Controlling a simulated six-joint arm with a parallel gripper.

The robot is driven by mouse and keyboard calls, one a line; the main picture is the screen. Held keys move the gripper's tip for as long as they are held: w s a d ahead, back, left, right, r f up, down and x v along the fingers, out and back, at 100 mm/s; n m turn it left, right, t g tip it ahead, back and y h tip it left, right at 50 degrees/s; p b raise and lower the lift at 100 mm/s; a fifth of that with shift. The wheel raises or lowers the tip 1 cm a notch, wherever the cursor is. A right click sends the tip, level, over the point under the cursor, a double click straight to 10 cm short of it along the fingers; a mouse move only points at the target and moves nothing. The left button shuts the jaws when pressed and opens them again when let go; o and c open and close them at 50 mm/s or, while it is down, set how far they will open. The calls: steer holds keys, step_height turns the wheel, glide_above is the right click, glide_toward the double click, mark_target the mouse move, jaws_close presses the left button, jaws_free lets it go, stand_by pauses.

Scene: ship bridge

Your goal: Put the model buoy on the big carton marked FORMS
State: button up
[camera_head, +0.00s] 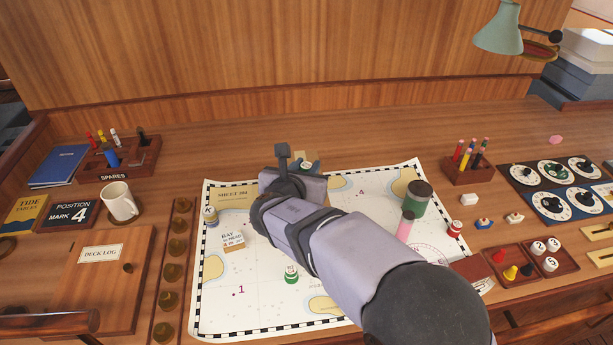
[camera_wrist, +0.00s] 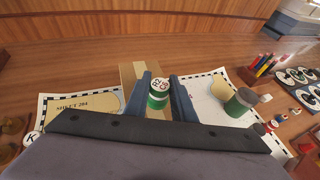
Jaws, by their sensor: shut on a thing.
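My gripper (camera_head: 303,167) reaches out over the far middle of the chart. In the wrist view its two blue fingers (camera_wrist: 160,86) are shut on a small green and white drum-shaped buoy (camera_wrist: 158,97) with dark writing on its white top. A tan carton-like box (camera_wrist: 127,74) shows just behind and left of the held buoy; a bit of it shows past my gripper in the head view (camera_head: 306,156). Its marking is not readable, and I cannot tell whether the buoy touches it. My arm hides most of both in the head view.
A pencil holder (camera_head: 470,172) stands right, a mug (camera_head: 119,201) left.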

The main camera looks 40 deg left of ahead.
steer(key=shift+f, duration=1.6)
steer(key=shift+f, duration=0.15)
steer(key=o, duration=1)
steer(key=shift+r, duration=0.2)
steer(key=shift+s+d, duration=0.1)
steer(key=shift+s, duration=0.25)
steer(key=b+v, duration=0.4)
steer(key=v, duration=0.7)
steer(key=shift+s+r, duration=0.1)
steer(key=shift+r, duration=0.15)
